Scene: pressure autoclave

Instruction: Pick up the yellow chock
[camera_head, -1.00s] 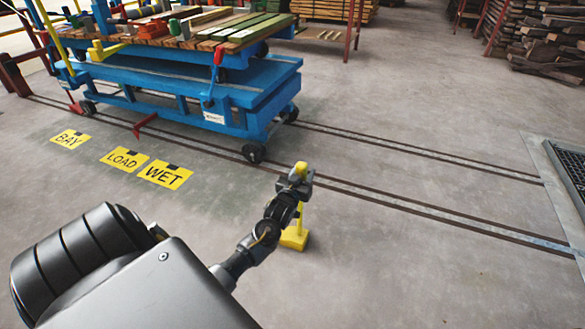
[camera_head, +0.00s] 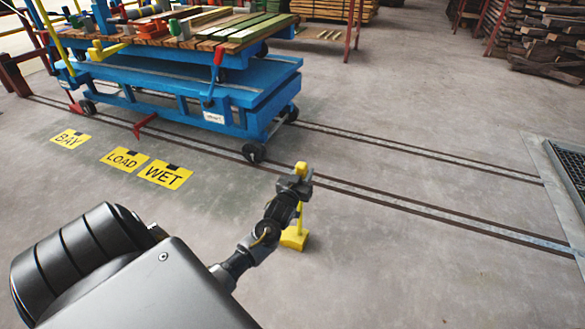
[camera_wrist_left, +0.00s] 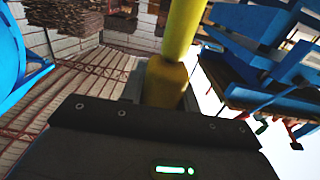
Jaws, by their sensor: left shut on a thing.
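The yellow chock (camera_head: 295,238) has a wedge-like base on the concrete floor and an upright post with a yellow knob on top. My left gripper (camera_head: 300,181) is at the upper part of the post, just below the knob, and is shut on it. In the left wrist view the yellow post (camera_wrist_left: 180,40) rises from my left gripper (camera_wrist_left: 165,98), close to the camera. The fingertips are mostly hidden there. I cannot tell whether the base touches the floor or hangs just above it. My right gripper is not in view.
A blue trolley (camera_head: 215,88) loaded with timber stands on floor rails behind the chock. Yellow floor signs read BAY, LOAD and WET (camera_head: 164,174). A floor grate (camera_head: 572,170) lies at the right edge. The floor right of the chock is clear.

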